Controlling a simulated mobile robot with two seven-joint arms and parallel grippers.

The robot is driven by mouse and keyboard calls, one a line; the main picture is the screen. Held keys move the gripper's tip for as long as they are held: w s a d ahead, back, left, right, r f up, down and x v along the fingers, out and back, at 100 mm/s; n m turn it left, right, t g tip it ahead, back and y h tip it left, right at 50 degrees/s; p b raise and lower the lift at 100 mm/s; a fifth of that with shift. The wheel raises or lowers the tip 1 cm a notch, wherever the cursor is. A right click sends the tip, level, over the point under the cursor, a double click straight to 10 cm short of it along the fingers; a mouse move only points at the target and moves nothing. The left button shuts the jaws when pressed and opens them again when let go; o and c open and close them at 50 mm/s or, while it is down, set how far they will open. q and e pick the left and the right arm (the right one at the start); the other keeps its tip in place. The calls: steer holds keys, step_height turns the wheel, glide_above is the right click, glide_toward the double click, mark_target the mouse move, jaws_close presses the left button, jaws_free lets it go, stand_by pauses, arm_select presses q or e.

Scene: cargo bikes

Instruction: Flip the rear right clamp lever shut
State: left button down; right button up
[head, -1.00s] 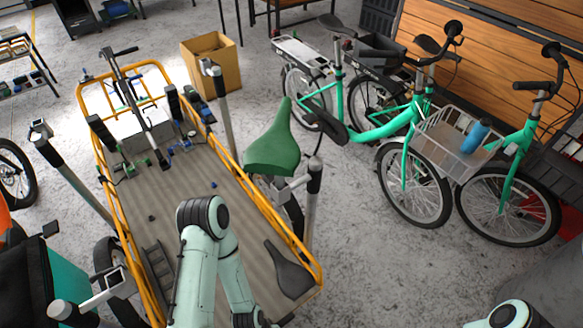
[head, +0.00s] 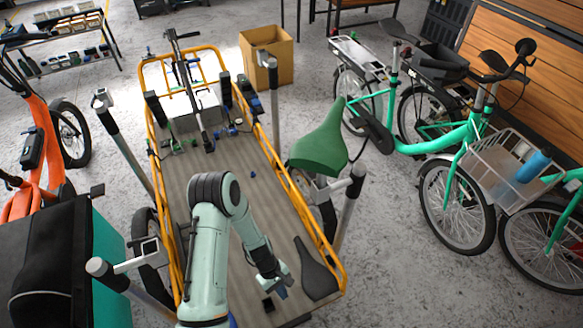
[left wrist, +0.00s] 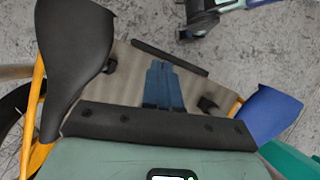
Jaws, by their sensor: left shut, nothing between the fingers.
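My left gripper (head: 281,287) hangs low over the rear part of the cargo bike's bed (head: 232,185), beside the black saddle. In the left wrist view its blue fingers (left wrist: 160,86) are together with nothing between them. Small dark blocks (left wrist: 208,104) lie near them; one dark block (head: 267,304) also shows on the bed in the head view. A blue piece (left wrist: 265,112) is at the right of the left wrist view. I cannot tell which of these small parts, if any, is the rear right clamp lever. My right gripper is out of view.
The black saddle (head: 314,268) lies by the bed's right orange rail (head: 300,205). A green saddle (head: 322,148) and a post (head: 349,205) stand just outside that rail. A cardboard box (head: 266,66) and green bikes (head: 455,190) are farther right. The middle of the bed is mostly clear.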

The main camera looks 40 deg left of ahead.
arm_select(q)
steer(key=w+a+r+n+t+h, duration=0.2)
steer(key=w+a+r+n+t, duration=0.2)
steer(key=w+a+r+n, duration=0.45)
steer(key=w+a+r+n+t+h, duration=0.1)
steer(key=w+a+r+t, duration=0.1)
steer(key=a+r, duration=0.3)
steer(key=w+a+r+n+t+h, duration=0.1)
steer(key=a+r, duration=0.4)
steer(key=r, duration=0.6)
steer(key=w+a+r+n+t+h, duration=0.1)
steer(key=w+a+r+t, duration=0.2)
steer(key=r, duration=0.5)
steer(key=a+t, duration=0.1)
steer(key=a, duration=0.1)
steer(key=shift+a+r+b, duration=0.25)
steer(key=shift+a+b, duration=0.15)
steer(key=r+x, duration=0.1)
steer(key=x, duration=1.3)
steer(key=shift+p, duration=0.4)
steer(key=shift+w+d+r, duration=0.1)
steer(key=shift+w+r, duration=0.05)
steer(key=shift+w, duration=0.05)
